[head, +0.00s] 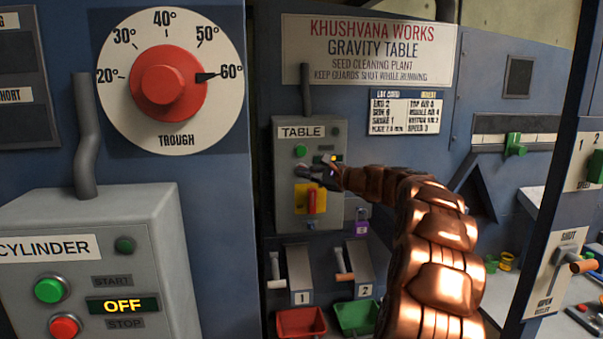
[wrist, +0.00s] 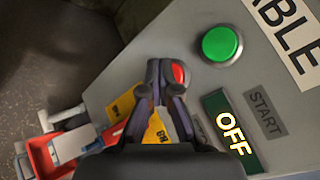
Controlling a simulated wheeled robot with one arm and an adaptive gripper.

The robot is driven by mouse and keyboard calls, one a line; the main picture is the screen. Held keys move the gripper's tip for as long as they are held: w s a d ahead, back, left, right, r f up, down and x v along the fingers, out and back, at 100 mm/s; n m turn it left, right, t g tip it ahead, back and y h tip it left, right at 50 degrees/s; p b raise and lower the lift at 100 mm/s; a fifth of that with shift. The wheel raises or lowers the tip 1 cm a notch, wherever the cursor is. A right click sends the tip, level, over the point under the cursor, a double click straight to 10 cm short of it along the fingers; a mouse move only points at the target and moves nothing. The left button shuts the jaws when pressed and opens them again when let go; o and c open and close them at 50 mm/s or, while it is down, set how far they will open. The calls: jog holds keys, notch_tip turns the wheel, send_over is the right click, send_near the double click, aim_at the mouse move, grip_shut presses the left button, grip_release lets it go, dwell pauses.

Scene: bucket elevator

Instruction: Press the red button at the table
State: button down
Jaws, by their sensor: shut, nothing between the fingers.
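The grey TABLE control box (head: 283,215) is mounted on the blue machine wall, mid-picture in the head view. Its green button (head: 301,150) also shows in the wrist view (wrist: 220,44), beside the word START and a lit display reading OFF (wrist: 231,126). The red button (wrist: 179,74) shows in the wrist view just at my fingertips, partly covered by them. In the head view my gripper hides it. My gripper (head: 304,173) is shut and empty, in front of the box below the green button. I cannot tell whether the fingertips touch the red button.
A red-and-yellow switch (head: 312,199) sits low on the TABLE box, close under my gripper. Levers 1 (head: 298,272) and 2 (head: 345,268) stand below, over red and green bins. A separate CYLINDER box (head: 90,255) with its own buttons is at the left.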

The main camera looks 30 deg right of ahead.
jog(key=shift+s+a+b, duration=0.3)
jog(key=shift+s, duration=0.4)
jog(key=s, duration=0.1)
jog(key=s+a+b, duration=0.1)
jog(key=s, duration=0.1)
jog(key=s+a, duration=0.1)
jog(key=shift+s+b, duration=0.3)
jog(key=shift+b, duration=0.05)
dwell(0.8)
